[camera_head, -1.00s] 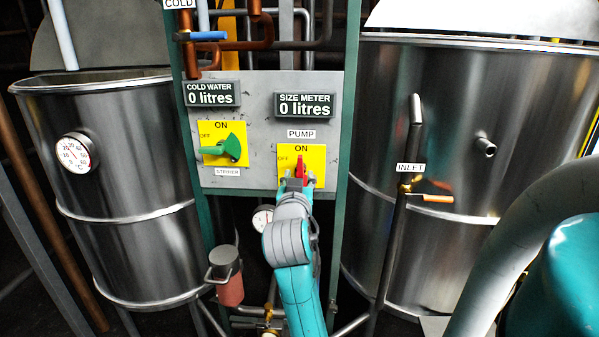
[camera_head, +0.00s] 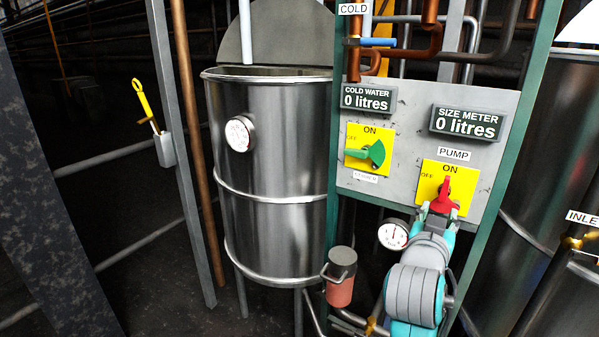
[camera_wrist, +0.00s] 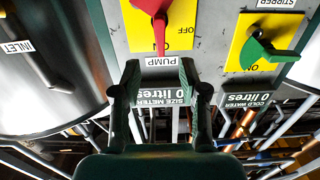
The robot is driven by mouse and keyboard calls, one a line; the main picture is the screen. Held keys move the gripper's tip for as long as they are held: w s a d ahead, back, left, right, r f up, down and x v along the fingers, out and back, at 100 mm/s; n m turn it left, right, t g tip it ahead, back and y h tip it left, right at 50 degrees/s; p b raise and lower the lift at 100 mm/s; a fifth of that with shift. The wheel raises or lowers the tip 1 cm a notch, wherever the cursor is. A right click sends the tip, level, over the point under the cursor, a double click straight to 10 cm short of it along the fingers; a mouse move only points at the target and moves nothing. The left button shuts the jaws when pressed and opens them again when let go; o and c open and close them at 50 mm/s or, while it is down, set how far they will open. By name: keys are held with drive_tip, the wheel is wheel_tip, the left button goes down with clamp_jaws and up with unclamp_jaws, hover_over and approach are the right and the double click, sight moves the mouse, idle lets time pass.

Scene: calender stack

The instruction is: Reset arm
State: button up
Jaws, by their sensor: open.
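My gripper (camera_head: 440,212) is in front of the control panel, just below the red pump switch (camera_head: 444,192) in the head view. In the wrist view, which looks upside down, my gripper (camera_wrist: 162,80) has its two fingers spread with nothing held between them. The red switch (camera_wrist: 158,28) shows beyond the fingertips, its handle pointing toward the ON side. Whether a finger touches it I cannot tell. My arm reaches up from the bottom of the head view.
The green stirrer switch (camera_head: 366,153) sits left of the pump switch, its handle pointing left. A steel tank (camera_head: 275,170) stands left of the panel. Pipes, a dial gauge (camera_head: 393,235) and a red-based canister (camera_head: 340,290) are close to my arm. A grey post (camera_head: 180,150) stands further left.

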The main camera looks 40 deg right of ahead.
drive_tip(key=a+f+n+t+y, duration=0.85)
drive_tip(key=a+f+n, duration=0.25)
drive_tip(key=a+f, duration=1.05)
drive_tip(key=s+a+f+n+y, duration=0.2)
drive_tip(key=s+a+f+y, duration=0.4)
drive_tip(key=s+a+f, duration=0.4)
drive_tip(key=s+a+y, duration=0.1)
drive_tip(key=s, duration=0.6)
drive_tip(key=s+a+r+y, duration=0.1)
drive_tip(key=s+a, duration=0.1)
drive_tip(key=s, duration=0.5)
drive_tip(key=shift+a+r+n, duration=0.25)
drive_tip(key=shift+r+n, duration=0.05)
drive_tip(key=shift+s+d+g, duration=0.1)
drive_tip(key=shift+g, duration=0.15)
